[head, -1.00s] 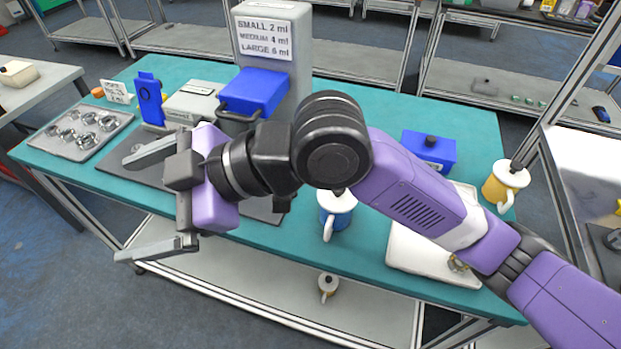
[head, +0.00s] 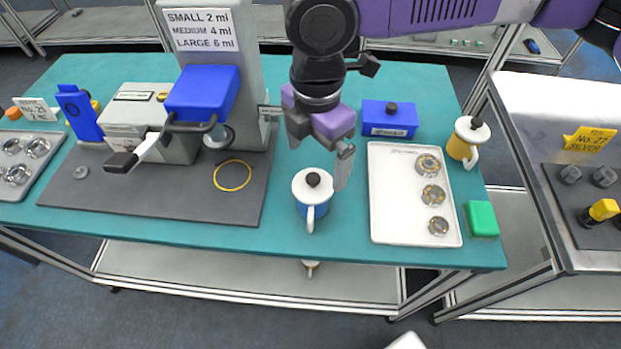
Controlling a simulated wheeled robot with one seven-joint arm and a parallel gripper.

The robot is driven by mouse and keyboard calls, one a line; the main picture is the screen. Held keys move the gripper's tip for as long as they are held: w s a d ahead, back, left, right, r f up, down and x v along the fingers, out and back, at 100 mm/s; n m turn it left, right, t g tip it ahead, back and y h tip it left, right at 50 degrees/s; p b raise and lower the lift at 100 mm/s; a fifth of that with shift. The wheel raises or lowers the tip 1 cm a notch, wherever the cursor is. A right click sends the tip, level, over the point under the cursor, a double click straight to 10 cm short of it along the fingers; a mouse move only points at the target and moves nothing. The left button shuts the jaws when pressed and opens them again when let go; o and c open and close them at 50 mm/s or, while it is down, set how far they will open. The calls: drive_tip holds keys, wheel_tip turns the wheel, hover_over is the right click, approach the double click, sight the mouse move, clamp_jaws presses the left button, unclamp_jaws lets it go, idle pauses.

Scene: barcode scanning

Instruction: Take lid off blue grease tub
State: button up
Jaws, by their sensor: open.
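The blue grease tub (head: 314,211) stands upright on the teal bench, with a pale handle toward the front. Its white lid (head: 303,190) with a black knob (head: 313,179) is on top. My gripper (head: 319,165) is open and empty, just behind and above the lid. One finger shows to the right of the knob, close to the lid's right edge; the other finger is mostly hidden behind the gripper body. I cannot tell whether the right finger touches the lid.
A white tray (head: 385,225) with several bearings lies right of the tub. A yellow tub (head: 459,148), a blue box (head: 389,128) and a green block (head: 481,218) are near it. A grey press with a blue head (head: 203,92) stands left on a dark mat (head: 120,198).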

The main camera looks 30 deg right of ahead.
sight(313, 177)
drive_tip(key=shift+w+a+f+p, duration=0.1)
drive_tip(key=shift+f+p, duration=0.1)
drive_tip(key=shift+f, duration=0.95)
drive_tip(key=shift+w+d+f+p, duration=0.1)
drive_tip(key=shift+f+p, duration=0.1)
drive_tip(key=shift+f, duration=0.9)
drive_tip(key=shift+w+a+f+p, duration=0.1)
drive_tip(key=shift+f+p, duration=0.1)
drive_tip(key=shift+f, duration=0.95)
drive_tip(key=c, duration=1.4)
